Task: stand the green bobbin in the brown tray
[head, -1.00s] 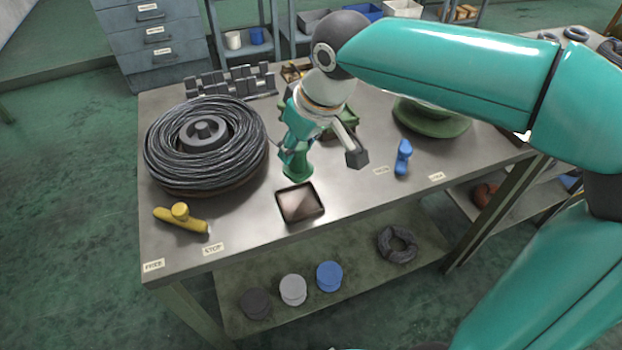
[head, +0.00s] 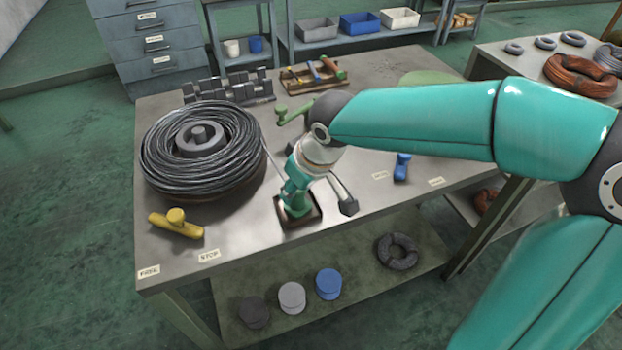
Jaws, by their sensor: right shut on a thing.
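The brown tray (head: 315,219) is a small dark-rimmed square tray near the front edge of the workbench, partly covered by my gripper and the bobbin. My right gripper (head: 297,196) reaches down over the tray and is shut on the green bobbin (head: 297,210). The bobbin looks upright, with its lower end within the tray's outline; I cannot tell whether it touches the tray floor. The gripper hides much of the bobbin. My left gripper is not in view.
A big black cable coil (head: 203,150) lies left of the tray. A yellow handle (head: 176,223) lies front left and a blue one (head: 402,167) right of the tray. A tool rack (head: 313,74) stands at the back. The bench front between the STOP label and tray is clear.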

